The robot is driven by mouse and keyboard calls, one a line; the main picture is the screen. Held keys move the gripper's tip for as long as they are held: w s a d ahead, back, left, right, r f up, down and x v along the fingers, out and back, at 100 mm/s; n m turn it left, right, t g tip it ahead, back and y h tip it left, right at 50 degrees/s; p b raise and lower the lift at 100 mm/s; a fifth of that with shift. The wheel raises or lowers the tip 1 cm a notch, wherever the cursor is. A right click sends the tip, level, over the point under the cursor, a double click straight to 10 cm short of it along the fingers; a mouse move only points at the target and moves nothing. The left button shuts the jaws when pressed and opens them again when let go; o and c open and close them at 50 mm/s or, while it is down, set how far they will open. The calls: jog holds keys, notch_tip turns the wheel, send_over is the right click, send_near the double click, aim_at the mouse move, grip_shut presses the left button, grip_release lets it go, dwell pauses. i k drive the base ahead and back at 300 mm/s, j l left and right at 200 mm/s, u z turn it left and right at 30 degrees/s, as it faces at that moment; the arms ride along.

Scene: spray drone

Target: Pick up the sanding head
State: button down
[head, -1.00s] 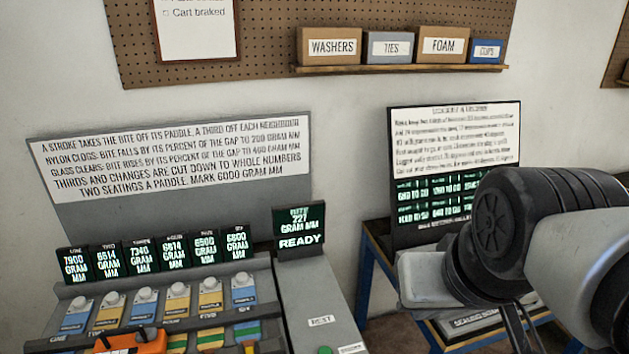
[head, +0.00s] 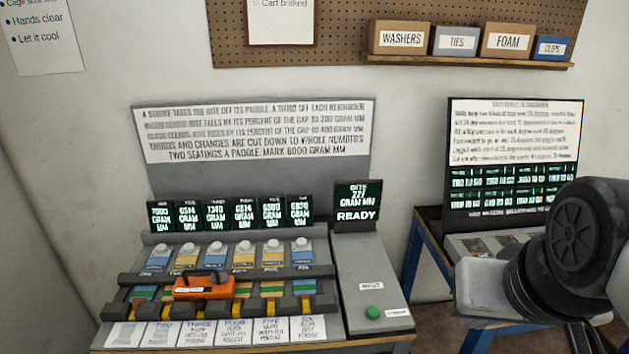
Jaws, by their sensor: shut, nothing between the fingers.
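The sanding head (head: 204,288) appears to be the orange block with a black handle on top. It sits on the dark rails of the paddle rack (head: 130,279), left of the middle, over the second and third paddles. My gripper (head: 582,338) is at the lower right edge, below the dark wrist joint of my arm, mostly cut off by the frame. It is shut and empty, far to the right of the sanding head and apart from it. Nothing blocks the view of the orange block.
Displays (head: 215,214) stand behind the rack. A grey box with a green button (head: 372,313) and a READY screen (head: 357,206) is right of it. A blue-framed table (head: 432,245) with a sign board (head: 513,150) stands further right, with a gap between the benches. The wall shelf (head: 470,62) holds boxes.

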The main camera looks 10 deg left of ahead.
aim_at(218, 286)
jog(key=k+u, duration=0.1)
jog(key=u, duration=1.4)
jog(key=i+j+z, duration=0.4)
jog(key=j, duration=0.2)
jog(key=i+j+z, duration=0.2)
jog(key=j, duration=0.15)
jog(key=i+j+z, duration=0.2)
jog(key=j, duration=0.2)
jog(key=j+z, duration=0.15)
jog(key=j, duration=0.2)
